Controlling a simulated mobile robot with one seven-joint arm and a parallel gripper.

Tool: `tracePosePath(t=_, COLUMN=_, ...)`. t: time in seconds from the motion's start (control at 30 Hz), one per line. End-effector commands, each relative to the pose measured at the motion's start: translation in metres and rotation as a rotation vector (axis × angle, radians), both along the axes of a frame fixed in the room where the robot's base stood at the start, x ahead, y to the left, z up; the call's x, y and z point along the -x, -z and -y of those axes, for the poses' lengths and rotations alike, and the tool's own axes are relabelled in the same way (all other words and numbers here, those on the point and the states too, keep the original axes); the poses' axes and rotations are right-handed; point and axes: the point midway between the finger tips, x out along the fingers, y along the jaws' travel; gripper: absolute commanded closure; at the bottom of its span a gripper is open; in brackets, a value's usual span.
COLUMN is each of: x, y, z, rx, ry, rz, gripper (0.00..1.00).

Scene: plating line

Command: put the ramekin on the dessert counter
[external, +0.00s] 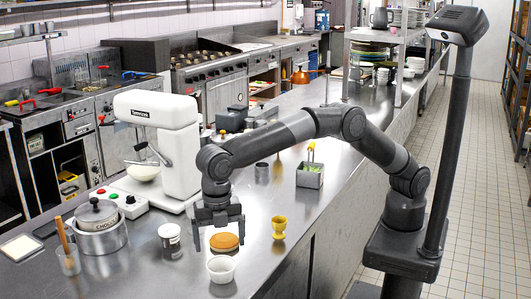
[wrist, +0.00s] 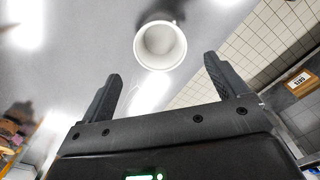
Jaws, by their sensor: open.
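The ramekin is a small white round cup (external: 221,268) on the steel counter (external: 185,280) near its front edge in the external view. A white round cup, apparently the same one, shows open side toward me in the wrist view (wrist: 160,46), just beyond the fingertips and between their lines. My gripper (external: 219,246) points down just behind the ramekin, fingers spread, with nothing between them; the open fingers also show in the wrist view (wrist: 162,68). I cannot tell which surface is the dessert counter.
A lidded jar (external: 170,238), pot (external: 99,238) and white mixer (external: 160,150) stand left. A grey container (external: 310,176) is farther back.

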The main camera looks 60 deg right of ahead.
Motion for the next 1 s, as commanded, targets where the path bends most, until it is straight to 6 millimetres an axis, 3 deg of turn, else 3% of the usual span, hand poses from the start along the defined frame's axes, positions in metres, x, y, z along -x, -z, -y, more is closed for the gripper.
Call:
tracePosePath(t=0.2, x=0.000, y=-0.027, z=0.000, rx=-0.001, ry=0.001, rz=0.001, gripper=0.09)
tracePosePath(t=0.53, x=-0.001, y=-0.032, z=0.001, rx=0.000, ry=0.004, rz=0.000, gripper=0.09)
tracePosePath(t=0.63, x=-0.010, y=-0.041, z=0.012, rx=-0.008, ry=0.038, rz=0.006, gripper=0.09)
tracePosePath(t=0.77, x=-0.035, y=-0.068, z=0.050, rx=-0.029, ry=0.161, rz=0.025, gripper=0.09)
tracePosePath(t=1.0, x=-0.079, y=-0.126, z=0.165, rx=-0.091, ry=0.507, rz=0.070, gripper=0.09)
